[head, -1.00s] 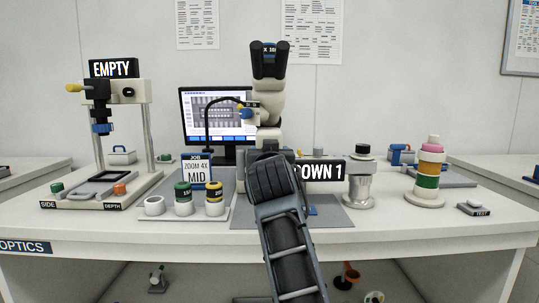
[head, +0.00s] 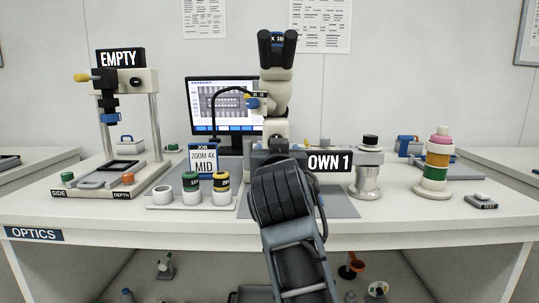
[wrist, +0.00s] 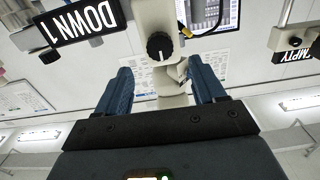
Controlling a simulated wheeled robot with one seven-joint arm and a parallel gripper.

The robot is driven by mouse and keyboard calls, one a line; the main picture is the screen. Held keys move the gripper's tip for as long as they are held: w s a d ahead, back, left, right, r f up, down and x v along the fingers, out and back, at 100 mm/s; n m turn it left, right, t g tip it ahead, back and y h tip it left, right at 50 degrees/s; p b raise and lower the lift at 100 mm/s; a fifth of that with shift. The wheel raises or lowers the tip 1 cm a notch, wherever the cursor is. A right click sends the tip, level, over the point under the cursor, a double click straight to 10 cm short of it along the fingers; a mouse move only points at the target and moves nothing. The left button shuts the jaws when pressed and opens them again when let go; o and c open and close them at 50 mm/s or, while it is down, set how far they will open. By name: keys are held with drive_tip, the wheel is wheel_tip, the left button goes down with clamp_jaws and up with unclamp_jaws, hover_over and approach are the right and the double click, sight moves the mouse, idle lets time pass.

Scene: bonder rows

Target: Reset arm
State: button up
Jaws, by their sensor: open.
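My arm (head: 290,230) rises from the bottom of the head view in front of the bench, with its dark rounded end over the bench's front part. The jaws are hidden behind it there. In the wrist view my gripper (wrist: 162,88) shows two blue fingers well apart, with nothing held between them. Beyond them is a pale microscope body with a black knob (wrist: 160,46). The microscope (head: 277,85) stands at the bench's middle in the head view.
The bench (head: 400,222) also carries a stand with an "EMPTY" sign (head: 121,57), a monitor (head: 224,105), a rack with capped pieces (head: 188,203), a metal pedestal (head: 367,178) and a coloured ring stack (head: 436,165). Items lie on the shelf below.

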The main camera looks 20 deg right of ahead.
drive_tip(key=s+d+f+n+y, duration=0.15)
drive_tip(key=s+f, duration=0.45)
drive_tip(key=f, duration=0.6)
drive_tip(key=s+d+f+n+g+y, duration=0.1)
drive_tip(key=s+f+n+y, duration=0.1)
drive_tip(key=s+f, duration=0.9)
drive_tip(key=s+f+n+y, duration=0.2)
drive_tip(key=s+f, duration=0.4)
drive_tip(key=s, duration=0.9)
drive_tip(key=s+r+m+g, duration=0.1)
drive_tip(key=s+r, duration=0.1)
drive_tip(key=s, duration=0.9)
drive_tip(key=s+r+m, duration=0.1)
drive_tip(key=s+r, duration=0.1)
drive_tip(key=s, duration=1)
wheel_tip(320, 180, up, 13)
drive_tip(key=p, duration=1.2)
drive_tip(key=shift+f+p, duration=0.2)
drive_tip(key=shift+p, duration=0.2)
drive_tip(key=shift+w+a, duration=0.1)
